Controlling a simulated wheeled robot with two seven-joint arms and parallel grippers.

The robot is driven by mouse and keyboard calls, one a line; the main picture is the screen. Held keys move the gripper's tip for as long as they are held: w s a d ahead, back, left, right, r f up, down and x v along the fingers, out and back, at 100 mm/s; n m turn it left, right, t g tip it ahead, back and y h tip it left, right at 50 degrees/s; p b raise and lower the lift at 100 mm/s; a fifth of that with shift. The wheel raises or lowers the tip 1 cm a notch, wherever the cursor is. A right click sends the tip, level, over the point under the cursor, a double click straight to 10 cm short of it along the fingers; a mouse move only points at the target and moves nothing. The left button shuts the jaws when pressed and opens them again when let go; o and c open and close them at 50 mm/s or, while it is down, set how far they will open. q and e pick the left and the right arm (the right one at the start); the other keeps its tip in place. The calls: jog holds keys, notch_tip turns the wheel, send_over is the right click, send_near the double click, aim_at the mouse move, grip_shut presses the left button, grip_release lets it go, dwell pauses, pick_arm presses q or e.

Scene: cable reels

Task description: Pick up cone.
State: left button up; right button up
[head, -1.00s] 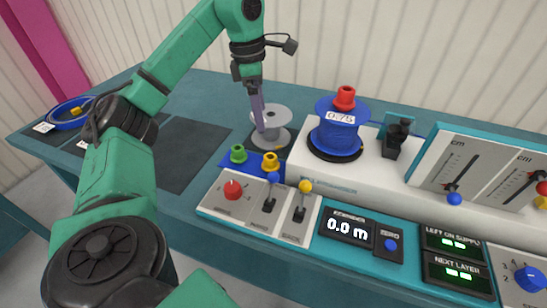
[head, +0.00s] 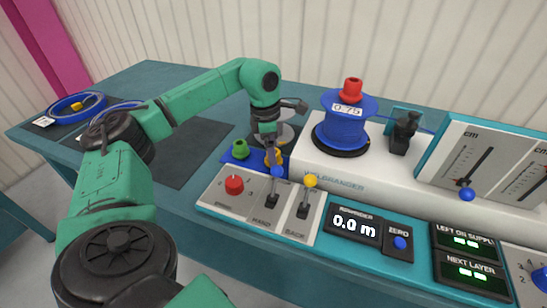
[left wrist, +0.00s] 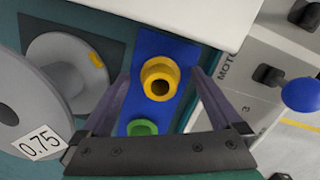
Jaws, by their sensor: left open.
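A yellow cone (left wrist: 160,79) stands on a small blue plate (left wrist: 152,47), beside a green cone (left wrist: 142,127); the green cone (head: 240,148) also shows in the head view. My left gripper (head: 272,158) is over the blue plate in the head view and partly covers the yellow cone. In the left wrist view its open fingers (left wrist: 158,85) lie on either side of the yellow cone, with gaps, so it holds nothing. A red cone (head: 352,88) sits on top of the blue reel (head: 345,122). My right gripper is not in view.
A grey reel (left wrist: 68,70) stands close beside the left gripper. The control panel with a red knob (head: 234,185) and levers (head: 272,192) is just in front. The white machine housing (head: 330,172) rises to the right. A dark mat (head: 190,155) lies clear to the left.

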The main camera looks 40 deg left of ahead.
pick_arm(q)
jog(key=c, duration=1.4)
notch_tip(320, 180, up, 20)
jog(key=p, duration=0.6)
jog(key=shift+r+p, duration=0.15)
jog(key=shift+p, duration=0.15)
jog(key=shift+c, duration=0.2)
jog(key=o, duration=0.8)
jog(key=shift+c, duration=0.2)
jog(key=c, duration=0.8)
